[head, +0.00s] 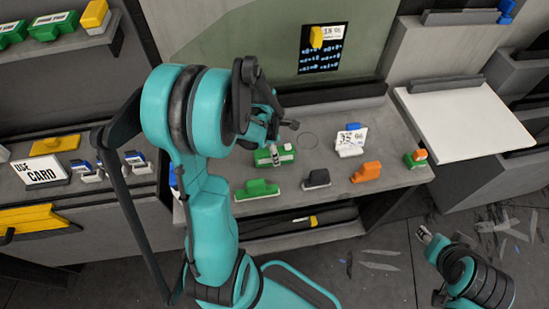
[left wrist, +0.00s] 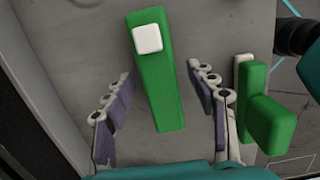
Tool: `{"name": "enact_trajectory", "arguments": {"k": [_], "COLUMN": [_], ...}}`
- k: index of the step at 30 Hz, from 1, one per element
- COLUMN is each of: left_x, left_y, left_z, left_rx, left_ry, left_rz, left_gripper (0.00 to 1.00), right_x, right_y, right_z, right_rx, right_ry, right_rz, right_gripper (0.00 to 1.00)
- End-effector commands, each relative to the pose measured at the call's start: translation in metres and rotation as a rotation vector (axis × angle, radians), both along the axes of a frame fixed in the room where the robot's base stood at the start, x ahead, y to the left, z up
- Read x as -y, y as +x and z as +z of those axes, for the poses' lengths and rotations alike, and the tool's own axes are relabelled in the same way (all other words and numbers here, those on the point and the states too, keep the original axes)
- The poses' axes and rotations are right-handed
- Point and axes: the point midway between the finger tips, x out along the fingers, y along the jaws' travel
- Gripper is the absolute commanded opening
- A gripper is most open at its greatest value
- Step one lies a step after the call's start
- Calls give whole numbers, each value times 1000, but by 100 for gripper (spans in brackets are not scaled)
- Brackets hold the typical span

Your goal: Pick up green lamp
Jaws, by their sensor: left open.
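A green block-shaped body with a white square button, which I take for the green lamp (left wrist: 158,85), lies on the grey worktop in the left wrist view. In the head view the green lamp (head: 265,157) is on the middle of the worktop. My left gripper (left wrist: 165,108) is open above it, its two fingers apart on either side of the green body. It also shows in the head view (head: 279,128), partly hidden by my arm. My right gripper (head: 428,238) is at the lower right, away from the worktop, its jaws unclear.
A second green piece (left wrist: 268,122) stands close to the right finger; it shows nearer the front edge in the head view (head: 257,189). A dark piece (head: 317,179) and an orange piece (head: 366,172) sit beside it. Scraps litter the floor.

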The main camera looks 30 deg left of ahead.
Motion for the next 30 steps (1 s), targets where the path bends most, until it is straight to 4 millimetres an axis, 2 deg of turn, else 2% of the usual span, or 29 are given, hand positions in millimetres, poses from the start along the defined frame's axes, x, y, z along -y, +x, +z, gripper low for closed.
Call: {"name": "enact_trajectory", "arguments": {"k": [1, 3, 11, 14, 18, 30], "left_x": [1, 1, 2, 2, 2, 2], "left_y": [1, 1, 1, 1, 1, 1], "left_z": [-10, -15, -17, -17, -17, -11], "left_rx": [0, 0, 0, 1, 1, 1], "left_ry": [0, 0, 0, 1, 1, 1], "left_rz": [-1, -1, -1, -1, -1, -2], "left_gripper": [57, 57, 57, 36, 0, 0], "right_x": [0, 0, 0, 0, 0, 0], "right_y": [0, 0, 0, 0, 0, 0], "right_z": [-5, -7, -6, -6, -6, -3], "right_rx": [0, 0, 0, 0, 0, 0], "right_ry": [0, 0, 0, 0, 0, 0], "right_rz": [0, 0, 0, 0, 0, 0], "right_gripper": [40, 40, 40, 40, 40, 40]}}
